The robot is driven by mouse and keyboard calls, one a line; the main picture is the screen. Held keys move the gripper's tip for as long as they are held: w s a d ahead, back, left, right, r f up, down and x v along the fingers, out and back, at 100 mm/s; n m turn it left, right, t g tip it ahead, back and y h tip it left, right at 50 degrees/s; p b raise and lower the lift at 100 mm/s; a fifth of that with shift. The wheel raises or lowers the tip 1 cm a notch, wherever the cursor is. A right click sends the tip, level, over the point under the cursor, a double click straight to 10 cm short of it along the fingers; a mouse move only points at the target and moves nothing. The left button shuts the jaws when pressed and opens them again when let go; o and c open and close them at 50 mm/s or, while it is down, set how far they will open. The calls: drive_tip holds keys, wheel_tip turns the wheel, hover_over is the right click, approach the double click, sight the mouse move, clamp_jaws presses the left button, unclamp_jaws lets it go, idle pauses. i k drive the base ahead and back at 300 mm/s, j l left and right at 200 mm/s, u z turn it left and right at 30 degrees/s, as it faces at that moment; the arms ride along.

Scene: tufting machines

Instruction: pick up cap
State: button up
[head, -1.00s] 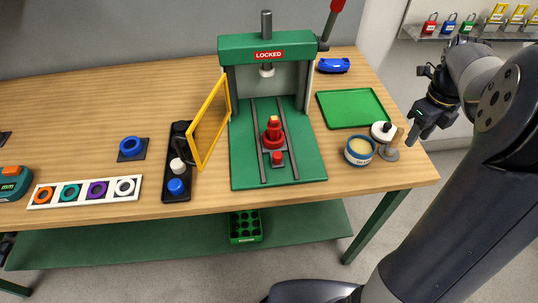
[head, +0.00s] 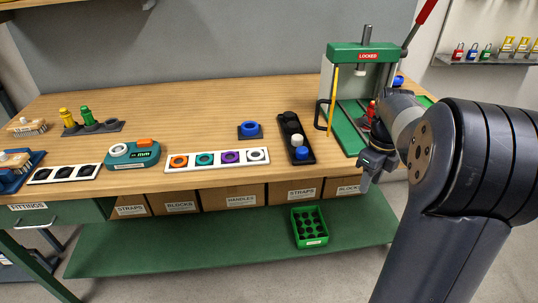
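A blue round piece (head: 301,153) and a white round piece (head: 297,140) sit in the near end of a black tray (head: 309,160), left of the press. Either could be the cap; I cannot tell which is meant. Another blue ring-shaped piece (head: 249,128) lies on a small dark pad to the left. My gripper (head: 366,184) points down near the bench's front edge, to the right of the tray and apart from it. I see nothing held, but its finger gap is too small to judge.
The green press (head: 345,128) marked LOCKED stands behind my gripper, with its yellow-framed guard (head: 333,98) beside the tray. A white strip of coloured rings (head: 217,168) and a teal gauge (head: 132,154) lie left. A green crate (head: 309,241) stands on the lower shelf.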

sight(297, 140)
drive_tip(key=i+j+u, duration=0.1)
drive_tip(key=u, duration=0.4)
drive_tip(key=i+l+u, duration=0.25)
drive_tip(key=l, duration=0.15)
drive_tip(key=l+u, duration=0.25)
drive_tip(key=l, duration=0.15)
drive_tip(key=l+u, duration=0.25)
drive_tip(key=l, duration=0.2)
